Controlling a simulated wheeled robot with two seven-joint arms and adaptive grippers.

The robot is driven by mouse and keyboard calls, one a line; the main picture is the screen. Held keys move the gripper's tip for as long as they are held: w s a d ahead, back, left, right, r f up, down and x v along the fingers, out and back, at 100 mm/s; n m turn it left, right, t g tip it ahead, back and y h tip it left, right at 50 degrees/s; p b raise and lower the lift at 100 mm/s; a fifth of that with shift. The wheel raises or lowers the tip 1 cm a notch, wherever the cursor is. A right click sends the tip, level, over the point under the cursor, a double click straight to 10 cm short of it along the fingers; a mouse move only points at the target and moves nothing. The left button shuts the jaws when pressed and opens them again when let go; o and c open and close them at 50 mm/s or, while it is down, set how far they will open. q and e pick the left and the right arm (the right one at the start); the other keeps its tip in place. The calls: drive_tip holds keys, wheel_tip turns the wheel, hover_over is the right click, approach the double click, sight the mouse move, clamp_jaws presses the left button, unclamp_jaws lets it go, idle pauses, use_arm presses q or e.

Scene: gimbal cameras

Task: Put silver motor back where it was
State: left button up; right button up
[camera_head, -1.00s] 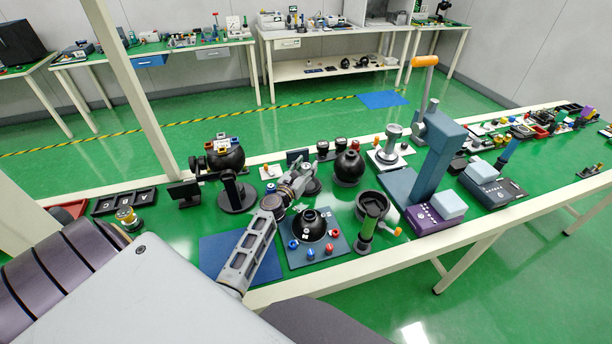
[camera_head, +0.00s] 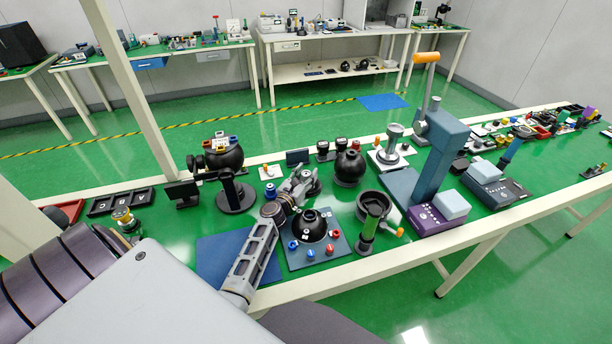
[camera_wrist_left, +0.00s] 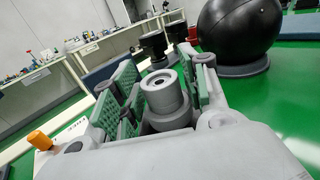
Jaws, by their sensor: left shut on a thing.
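The silver motor (camera_wrist_left: 166,98) is a grey stepped cylinder with a ringed top. In the left wrist view it stands upright between the green-padded fingers of my left gripper (camera_wrist_left: 158,92), which is shut on it. In the head view my left gripper (camera_head: 300,186) is over the green table, behind the black bowl on the blue panel. There the motor is mostly hidden by the fingers. Its underside is hidden, so I cannot tell whether it touches the table. My right gripper is not in view.
A black sphere (camera_head: 349,167) stands close right of the gripper. Two black knobs (camera_head: 331,147) and a dark screen (camera_head: 298,158) are behind it. A white plate with an orange knob (camera_head: 270,171) is left. The blue panel (camera_head: 318,252) with a black bowl is in front.

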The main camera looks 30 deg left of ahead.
use_arm(q)
drive_tip(key=shift+f, duration=0.15)
drive_tip(key=shift+f+b, duration=0.1)
drive_tip(key=shift+b, duration=0.2)
drive_tip(key=o, duration=1.2)
drive_tip(key=shift+r, duration=0.2)
drive_tip(key=shift+r+p, duration=0.15)
drive_tip(key=shift+p, duration=0.2)
drive_tip(key=shift+s, duration=0.65)
drive_tip(key=shift+s+d+b, duration=0.15)
drive_tip(key=shift+s, duration=1.65)
drive_tip(key=shift+s+d+b, duration=0.1)
drive_tip(key=shift+s+d, duration=0.05)
drive_tip(key=shift+s, duration=1.6)
drive_tip(key=shift+s+d+b, duration=0.15)
drive_tip(key=shift+s, duration=1.65)
drive_tip(key=shift+w, duration=0.1)
